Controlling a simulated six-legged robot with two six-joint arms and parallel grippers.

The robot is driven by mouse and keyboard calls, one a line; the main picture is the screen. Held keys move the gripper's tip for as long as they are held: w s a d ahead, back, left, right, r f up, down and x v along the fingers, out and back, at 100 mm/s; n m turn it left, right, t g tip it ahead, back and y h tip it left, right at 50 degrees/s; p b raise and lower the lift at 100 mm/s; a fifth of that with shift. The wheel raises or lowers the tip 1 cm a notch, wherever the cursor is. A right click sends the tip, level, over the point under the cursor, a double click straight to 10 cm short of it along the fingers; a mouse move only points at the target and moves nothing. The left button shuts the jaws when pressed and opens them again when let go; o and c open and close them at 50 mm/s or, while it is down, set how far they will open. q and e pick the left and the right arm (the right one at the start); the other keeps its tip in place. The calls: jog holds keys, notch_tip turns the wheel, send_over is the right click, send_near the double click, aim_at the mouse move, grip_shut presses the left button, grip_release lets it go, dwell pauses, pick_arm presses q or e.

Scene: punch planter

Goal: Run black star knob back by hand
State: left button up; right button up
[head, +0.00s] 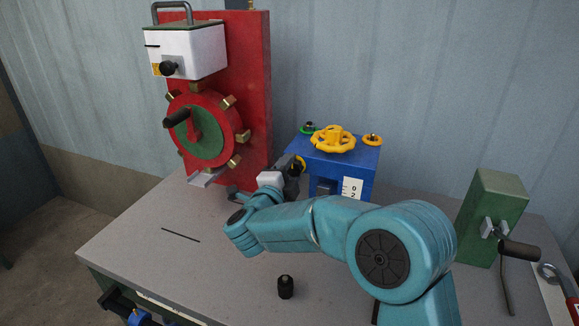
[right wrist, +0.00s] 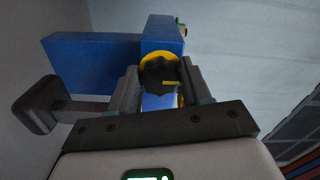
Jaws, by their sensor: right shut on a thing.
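The black star knob (right wrist: 158,75) sits on the side of the blue box (right wrist: 95,62), with a yellow ring (right wrist: 152,57) behind it and a small yellow mark on its face. In the right wrist view the fingers of my right gripper (right wrist: 157,88) are closed on both sides of the knob. In the head view my right gripper (head: 292,168) is at the left side of the blue box (head: 352,160), where it mostly hides the knob. A yellow handwheel (head: 333,139) is on top of the box. My left gripper is not in view.
A red panel (head: 250,100) with a red and green crank wheel (head: 205,140) stands to the left. A green block with a crank (head: 492,215) stands at the right. A black cylinder (head: 286,287) and a thin black rod (head: 181,235) are on the table. The table's front left is mostly clear.

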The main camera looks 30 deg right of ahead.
jog(key=n+p, duration=0.2)
jog(key=n, duration=0.1)
jog(key=shift+n, duration=0.4)
jog(key=n+p, duration=0.2)
jog(key=n, duration=0.2)
jog(key=shift+p, duration=0.3)
jog(key=n+p, duration=0.3)
jog(key=n, duration=0.2)
jog(key=shift+s+d, duration=0.1)
jog(key=n+p, duration=0.2)
jog(key=n, duration=0.1)
jog(key=shift+n, duration=0.3)
jog(key=n+p, duration=0.3)
jog(key=n, duration=0.2)
jog(key=shift+s+d+p, duration=0.1)
jog(key=shift+s+p, duration=0.05)
jog(key=shift+p, duration=0.2)
jog(key=n+p, duration=0.2)
jog(key=n, duration=0.3)
jog(key=shift+n+p, duration=0.3)
jog(key=shift+p, duration=0.1)
